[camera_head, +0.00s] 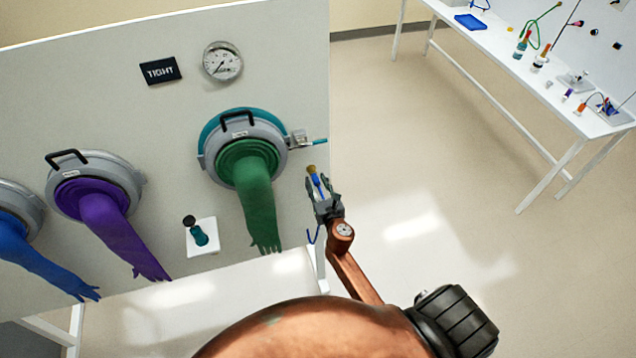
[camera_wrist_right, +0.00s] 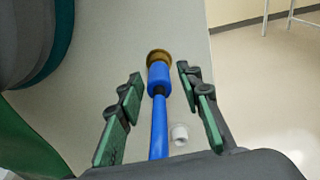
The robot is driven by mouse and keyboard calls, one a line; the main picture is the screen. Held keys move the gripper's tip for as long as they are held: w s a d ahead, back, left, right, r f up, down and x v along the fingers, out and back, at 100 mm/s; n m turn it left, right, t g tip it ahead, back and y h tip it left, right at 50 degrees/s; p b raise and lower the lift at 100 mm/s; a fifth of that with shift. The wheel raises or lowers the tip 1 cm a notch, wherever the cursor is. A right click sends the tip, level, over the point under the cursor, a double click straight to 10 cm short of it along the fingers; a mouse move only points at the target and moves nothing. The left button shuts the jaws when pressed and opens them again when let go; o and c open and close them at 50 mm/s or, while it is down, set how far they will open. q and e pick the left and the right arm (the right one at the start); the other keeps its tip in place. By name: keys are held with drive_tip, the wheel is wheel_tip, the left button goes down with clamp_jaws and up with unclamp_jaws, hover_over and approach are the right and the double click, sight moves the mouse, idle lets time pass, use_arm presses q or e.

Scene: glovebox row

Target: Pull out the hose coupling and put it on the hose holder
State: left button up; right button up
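The blue hose coupling (camera_head: 316,180) is at the right edge of the glovebox panel, with its tip at a brass fitting (camera_head: 311,169). In the right wrist view the coupling (camera_wrist_right: 159,78) meets the brass fitting (camera_wrist_right: 158,57), and a blue hose (camera_wrist_right: 158,132) runs back from it. My right gripper (camera_head: 321,190) is open; in the wrist view its fingers (camera_wrist_right: 160,80) are on either side of the coupling, with gaps showing. A small white cylinder (camera_wrist_right: 180,134) is beside the hose; I cannot tell whether it is the hose holder. My left gripper is out of view.
A round port with a green glove (camera_head: 258,195) and a side latch (camera_head: 303,139) is just left of my right gripper. Purple (camera_head: 110,225) and blue (camera_head: 35,260) gloves hang further left. Open floor lies right of the panel; a white table (camera_head: 500,70) stands beyond.

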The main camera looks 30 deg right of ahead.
clamp_jaws()
idle(0.5)
